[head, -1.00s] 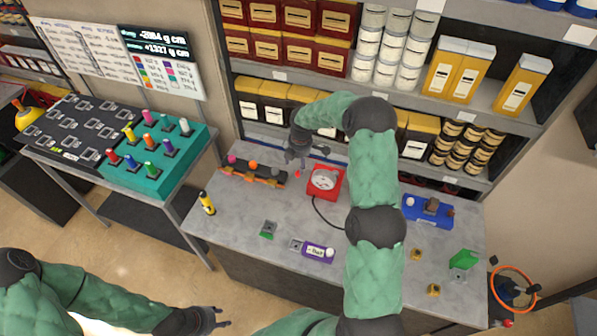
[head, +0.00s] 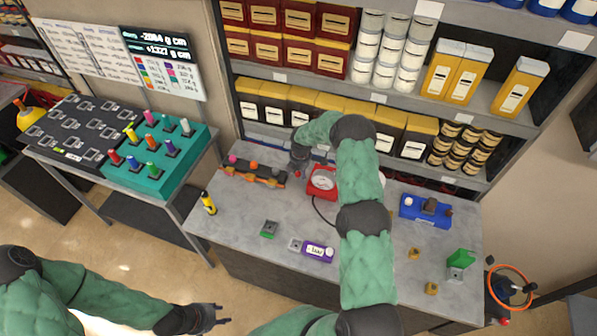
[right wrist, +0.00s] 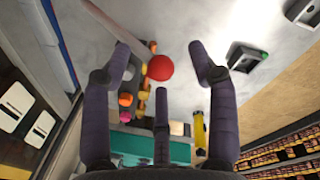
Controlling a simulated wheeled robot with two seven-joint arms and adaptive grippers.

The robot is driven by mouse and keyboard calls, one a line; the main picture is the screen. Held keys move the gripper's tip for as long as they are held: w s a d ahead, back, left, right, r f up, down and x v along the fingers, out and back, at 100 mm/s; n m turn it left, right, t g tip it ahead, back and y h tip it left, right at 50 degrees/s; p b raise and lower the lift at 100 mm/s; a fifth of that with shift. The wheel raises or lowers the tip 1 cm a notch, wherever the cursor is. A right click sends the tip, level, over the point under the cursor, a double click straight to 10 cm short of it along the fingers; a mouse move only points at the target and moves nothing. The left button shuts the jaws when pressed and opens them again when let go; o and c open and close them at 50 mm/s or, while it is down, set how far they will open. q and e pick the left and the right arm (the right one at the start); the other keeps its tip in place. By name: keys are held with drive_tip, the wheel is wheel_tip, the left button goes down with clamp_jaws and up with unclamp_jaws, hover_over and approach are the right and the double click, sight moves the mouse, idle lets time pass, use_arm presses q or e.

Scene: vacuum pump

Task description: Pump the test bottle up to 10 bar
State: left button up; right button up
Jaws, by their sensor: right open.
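A red box with a round white gauge (head: 322,181) stands on the grey workbench, partly hidden by my right arm. A small red ball knob (head: 297,174) shows left of it. In the right wrist view the knob (right wrist: 160,68) lies in the gap between the spread fingers, apart from them. My right gripper (head: 299,161) is open and empty, low over the bench just behind the knob; my arm hides part of it. My left gripper (head: 222,314) is open and empty in front of the bench. I cannot make out the test bottle for certain.
A strip with coloured knobs (head: 252,173) lies left of the red box. A purple device (head: 318,251), a blue unit (head: 426,210) and a yellow bottle (head: 208,203) stand on the bench. Full shelves (head: 300,90) rise behind. The front left of the bench is mostly clear.

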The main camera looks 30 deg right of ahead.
drive_tip(key=shift+f, duration=0.15)
clamp_jaws()
idle(0.4)
